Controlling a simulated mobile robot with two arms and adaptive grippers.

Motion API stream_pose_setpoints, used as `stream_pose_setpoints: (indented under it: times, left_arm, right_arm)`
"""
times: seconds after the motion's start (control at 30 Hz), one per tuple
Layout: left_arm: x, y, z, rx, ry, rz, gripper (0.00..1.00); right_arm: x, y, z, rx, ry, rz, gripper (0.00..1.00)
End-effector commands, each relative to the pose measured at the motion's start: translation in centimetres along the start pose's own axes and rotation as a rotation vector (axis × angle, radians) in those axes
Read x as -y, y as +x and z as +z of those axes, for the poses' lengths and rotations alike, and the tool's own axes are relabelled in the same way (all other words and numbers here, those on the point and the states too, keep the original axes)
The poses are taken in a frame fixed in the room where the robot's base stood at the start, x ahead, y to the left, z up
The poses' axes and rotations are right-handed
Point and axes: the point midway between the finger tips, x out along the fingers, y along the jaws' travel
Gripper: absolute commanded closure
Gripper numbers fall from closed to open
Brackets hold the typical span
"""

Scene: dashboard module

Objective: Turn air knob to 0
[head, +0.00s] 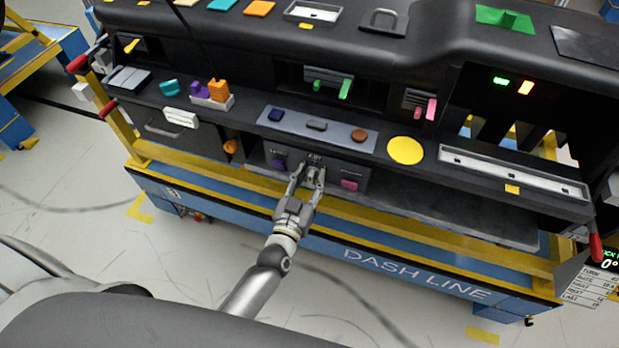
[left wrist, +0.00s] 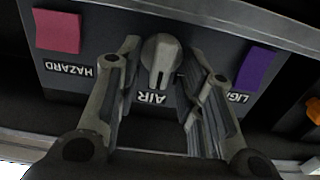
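The air knob (left wrist: 161,52) is a grey round knob with a raised grip and a dark mark, above the AIR label in the left wrist view, where the lettering appears upside down. My left gripper (left wrist: 163,62) is open, with one finger on each side of the knob. Gaps show between the fingers and the knob. In the head view my left gripper (head: 308,172) reaches the lower panel, and its fingers partly hide the knob. My right gripper is not in view.
A pink HAZARD button (left wrist: 58,31) and a purple LIGHT button (left wrist: 257,68) flank the knob. An orange knob (head: 230,146) is farther left. The shelf above holds a yellow disc (head: 405,150). A yellow rail (head: 400,222) runs below the panel.

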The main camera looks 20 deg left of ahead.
Motion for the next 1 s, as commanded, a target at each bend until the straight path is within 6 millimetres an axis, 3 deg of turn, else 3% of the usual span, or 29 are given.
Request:
stream_pose_setpoints:
  times: [0.2,0.47,1.0]
  left_arm:
    - [-0.02,0.00,0.01,0.000,0.000,0.000,0.67]
    - [-0.01,0.01,-0.02,-0.001,0.000,0.000,1.00]
    - [0.10,0.06,-0.07,-0.002,-0.099,0.001,1.00]
  right_arm:
    - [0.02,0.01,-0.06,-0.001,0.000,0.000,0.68]
    - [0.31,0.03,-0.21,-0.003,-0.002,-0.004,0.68]
    - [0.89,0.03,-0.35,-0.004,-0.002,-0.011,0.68]
